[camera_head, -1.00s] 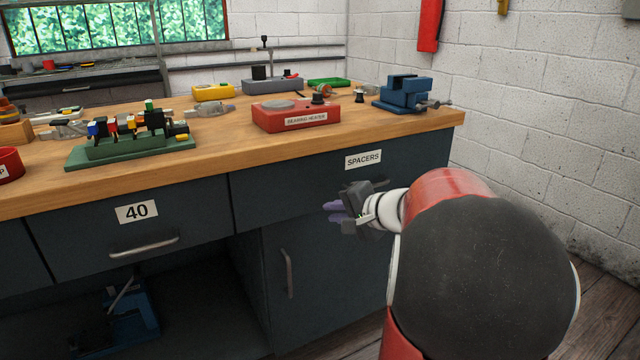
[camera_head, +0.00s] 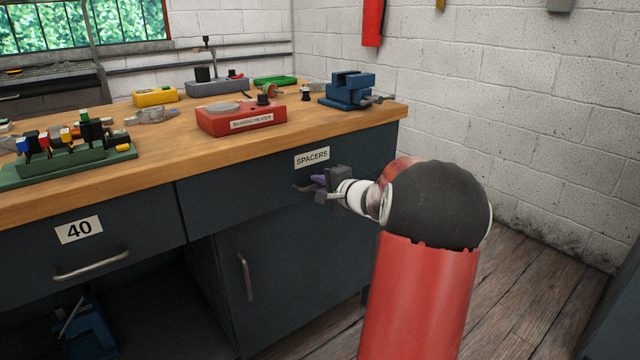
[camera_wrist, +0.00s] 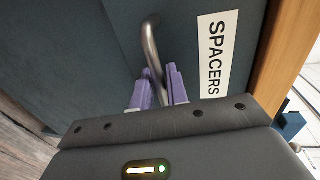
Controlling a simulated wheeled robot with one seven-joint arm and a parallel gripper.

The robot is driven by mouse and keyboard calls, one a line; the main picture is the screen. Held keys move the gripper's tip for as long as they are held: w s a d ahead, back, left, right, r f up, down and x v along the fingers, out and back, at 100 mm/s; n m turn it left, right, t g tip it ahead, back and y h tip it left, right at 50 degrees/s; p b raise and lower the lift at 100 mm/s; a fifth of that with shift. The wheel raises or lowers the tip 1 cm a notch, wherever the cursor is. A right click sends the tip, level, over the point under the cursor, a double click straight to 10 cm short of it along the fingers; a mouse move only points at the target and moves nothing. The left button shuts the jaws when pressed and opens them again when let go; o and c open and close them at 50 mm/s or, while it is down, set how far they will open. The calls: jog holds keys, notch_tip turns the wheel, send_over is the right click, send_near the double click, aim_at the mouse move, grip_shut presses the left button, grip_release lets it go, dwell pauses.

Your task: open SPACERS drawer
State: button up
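The SPACERS drawer (camera_head: 244,192) is a dark blue-grey front under the wooden bench top, with a white SPACERS label (camera_head: 312,158). It looks closed. My gripper (camera_head: 312,184) is at the drawer front just below the label. In the wrist view the drawer's metal bar handle (camera_wrist: 152,45) runs down between the two purple fingertips (camera_wrist: 162,88). The fingers stand on either side of the handle with a small gap, so they look open around it. In the head view my gripper hides most of this handle.
A drawer labelled 40 (camera_head: 79,229) is to the left, and a cupboard door with a vertical handle (camera_head: 245,277) is below. On the bench (camera_head: 160,172) stand a red bearing heater (camera_head: 240,118) and a blue vise (camera_head: 350,90). Open floor (camera_head: 520,285) lies to the right.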

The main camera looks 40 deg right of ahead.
grip_shut()
jog(key=shift+s+f, duration=0.15)
jog(key=shift+s, duration=0.1)
jog(key=f+b+v, duration=0.2)
jog(key=b+v, duration=0.3)
jog(key=v, duration=0.6)
jog(key=s+f+b+v, duration=0.1)
jog(key=b+v, duration=0.4)
jog(key=v, duration=0.6)
jog(key=shift+s+f, duration=0.4)
jog(key=shift+f, duration=0.3)
